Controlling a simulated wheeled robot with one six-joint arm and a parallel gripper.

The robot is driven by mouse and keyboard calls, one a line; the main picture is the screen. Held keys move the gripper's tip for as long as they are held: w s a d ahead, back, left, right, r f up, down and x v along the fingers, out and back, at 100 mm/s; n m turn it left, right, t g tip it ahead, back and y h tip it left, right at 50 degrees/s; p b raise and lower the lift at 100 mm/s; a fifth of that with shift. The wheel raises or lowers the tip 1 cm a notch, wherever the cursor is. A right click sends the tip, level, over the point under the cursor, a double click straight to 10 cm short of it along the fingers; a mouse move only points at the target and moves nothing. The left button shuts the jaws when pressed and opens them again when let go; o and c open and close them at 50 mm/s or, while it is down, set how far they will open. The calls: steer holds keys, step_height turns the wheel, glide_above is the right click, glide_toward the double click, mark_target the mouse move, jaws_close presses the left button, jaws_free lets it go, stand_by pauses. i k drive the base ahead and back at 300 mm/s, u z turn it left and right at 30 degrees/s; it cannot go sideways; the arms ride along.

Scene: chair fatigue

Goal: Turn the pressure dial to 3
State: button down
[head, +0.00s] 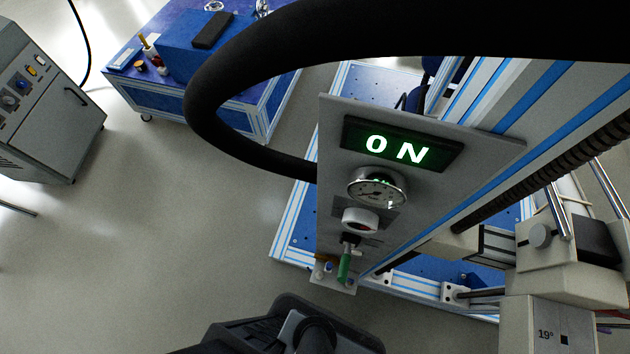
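A round pressure gauge (376,188) with a metal rim sits below the sign. Its needle and numbers are too small to read. Black parts, seemingly of my arm, show at the bottom edge, apart from the knob. No gripper fingers can be made out.
A thick black hose (200,110) loops left of the panel and across the top. A test frame with blue and white rails (460,262) stands behind and right. A blue bench (180,98) and a grey cabinet (50,120) are at left. The floor (130,240) at lower left is mostly clear.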

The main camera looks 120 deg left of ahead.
mark_target(361, 220)
steer(key=k, duration=0.4)
steer(key=z, duration=0.95)
steer(key=i, duration=1.75)
steer(key=u, duration=5.1)
steer(key=i, duration=1)
steer(key=z, duration=0.55)
